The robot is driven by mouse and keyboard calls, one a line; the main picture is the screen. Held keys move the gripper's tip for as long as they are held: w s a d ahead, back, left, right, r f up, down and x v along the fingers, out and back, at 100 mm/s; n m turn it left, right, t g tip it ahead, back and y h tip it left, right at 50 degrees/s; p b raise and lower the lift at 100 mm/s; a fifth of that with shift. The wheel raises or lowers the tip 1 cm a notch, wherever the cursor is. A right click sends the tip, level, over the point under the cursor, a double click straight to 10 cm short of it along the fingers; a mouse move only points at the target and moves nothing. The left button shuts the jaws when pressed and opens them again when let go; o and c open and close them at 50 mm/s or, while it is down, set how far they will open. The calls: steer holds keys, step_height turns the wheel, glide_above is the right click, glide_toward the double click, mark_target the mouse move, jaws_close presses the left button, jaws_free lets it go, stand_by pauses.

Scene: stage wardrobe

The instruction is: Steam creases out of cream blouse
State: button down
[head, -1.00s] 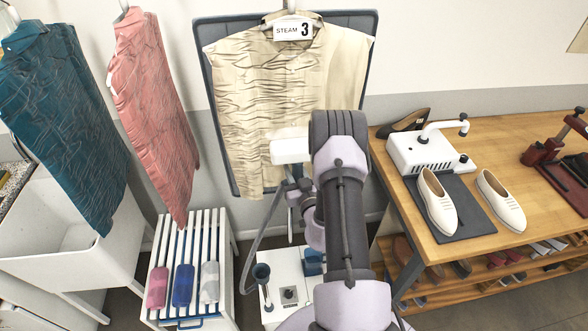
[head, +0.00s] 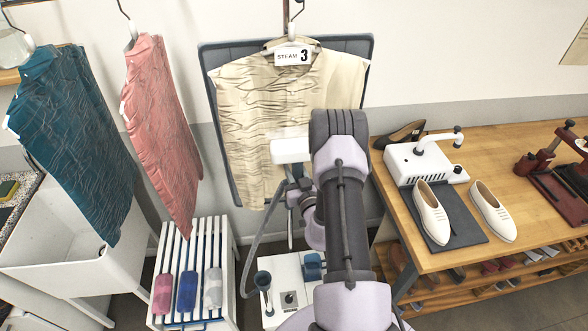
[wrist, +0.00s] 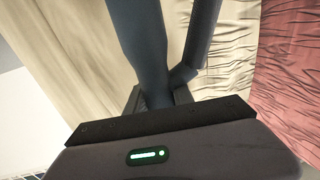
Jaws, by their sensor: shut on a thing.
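The cream blouse (head: 262,95) hangs on a hanger in front of a grey padded board (head: 355,52), under a "STEAM 3" tag (head: 293,56). Its left and middle are heavily creased; its right shoulder strip looks smoother. My arm hides its lower right. My gripper (head: 300,192) is shut on the steamer (head: 290,150), whose white head is in front of the lower blouse; contact cannot be told. In the wrist view, the steamer's dark handle (wrist: 142,50) rises from the jaws, with smooth cream cloth (wrist: 70,60) left and creased cream cloth (wrist: 225,50) right.
A grey hose (head: 252,235) runs to a white steamer base (head: 287,285) on the floor. Creased pink (head: 162,130) and teal (head: 75,140) garments hang left. A wooden bench (head: 440,245) with shoes stands right.

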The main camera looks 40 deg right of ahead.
steer(key=shift+r+p, duration=9.95)
steer(key=shift+r, duration=1)
steer(key=shift+f, duration=0.1)
steer(key=shift+s+a, duration=0.2)
steer(key=shift+s, duration=0.15)
steer(key=b+v, duration=0.1)
steer(key=v, duration=0.1)
steer(key=b+v, duration=0.1)
steer(key=v, duration=0.2)
steer(key=shift+w+a, duration=0.1)
steer(key=shift+a, duration=0.3)
